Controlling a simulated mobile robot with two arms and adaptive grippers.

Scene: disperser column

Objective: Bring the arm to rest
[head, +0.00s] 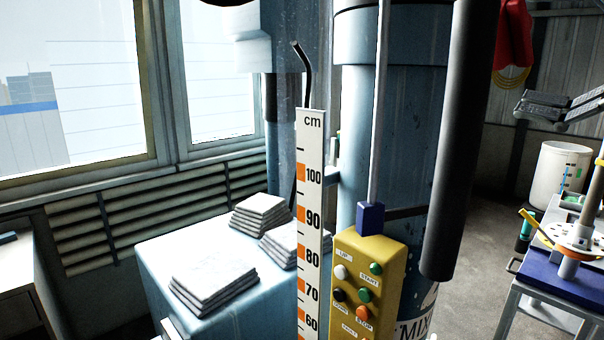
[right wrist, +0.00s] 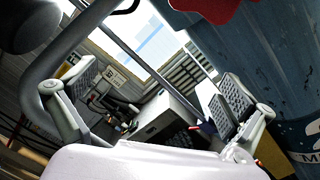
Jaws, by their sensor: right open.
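My right gripper (head: 540,105) shows at the right edge of the head view, raised in the air to the right of the disperser column. In the right wrist view its two padded fingers (right wrist: 155,95) stand wide apart with nothing between them. The blue disperser column (head: 350,130) stands in the middle of the head view and fills the right side of the right wrist view (right wrist: 255,60). My left gripper is in neither view.
A yellow button box (head: 352,285) and a cm scale (head: 312,200) stand before the column. A blue cabinet (head: 165,250) bears stacked white sheets (head: 212,275). A blue-topped table (head: 555,272) and a white bucket (head: 558,175) are at right. Grey floor shows between.

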